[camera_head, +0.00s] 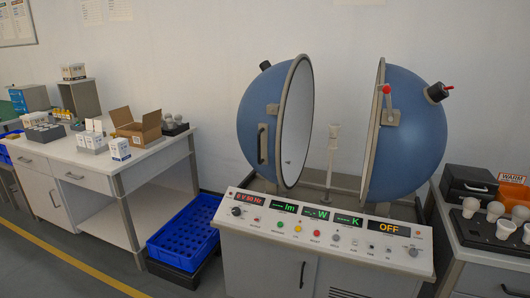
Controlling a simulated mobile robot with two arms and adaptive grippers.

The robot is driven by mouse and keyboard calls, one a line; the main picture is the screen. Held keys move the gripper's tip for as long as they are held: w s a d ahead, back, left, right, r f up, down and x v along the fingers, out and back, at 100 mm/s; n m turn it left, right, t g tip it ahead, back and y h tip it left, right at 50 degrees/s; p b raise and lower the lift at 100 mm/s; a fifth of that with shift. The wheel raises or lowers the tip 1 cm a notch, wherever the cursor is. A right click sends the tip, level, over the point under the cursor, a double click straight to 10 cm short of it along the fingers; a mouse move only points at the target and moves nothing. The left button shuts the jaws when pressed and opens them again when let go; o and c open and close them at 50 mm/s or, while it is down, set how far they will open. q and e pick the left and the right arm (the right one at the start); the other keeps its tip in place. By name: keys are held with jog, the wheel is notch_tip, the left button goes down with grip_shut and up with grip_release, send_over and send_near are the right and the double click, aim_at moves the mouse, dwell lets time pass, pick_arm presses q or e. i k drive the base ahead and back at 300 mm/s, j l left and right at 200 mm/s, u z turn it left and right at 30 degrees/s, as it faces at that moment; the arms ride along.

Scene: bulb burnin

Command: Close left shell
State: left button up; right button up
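The left shell (257,125) is a blue hemisphere with a grey rim and white inside, standing swung open on the left of the test bench. A dark handle (262,144) is on its outer side near the rim. The right shell (408,140), also blue, stands open on the right, with a red-knobbed latch (387,91) at its rim. Between them a thin post with a pale holder (334,134) stands upright in the gap. Neither of my grippers is in the picture.
The control panel (300,229) in front shows "OFF". A blue crate (186,232) sits left of the cabinet. The left table (92,164) holds boxes. The right bench has a dark tray with several bulbs (495,211). The floor at front left is clear.

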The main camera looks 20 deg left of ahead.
aim_at(275, 114)
jog(key=i+j, duration=0.85)
jog(key=j, duration=0.1)
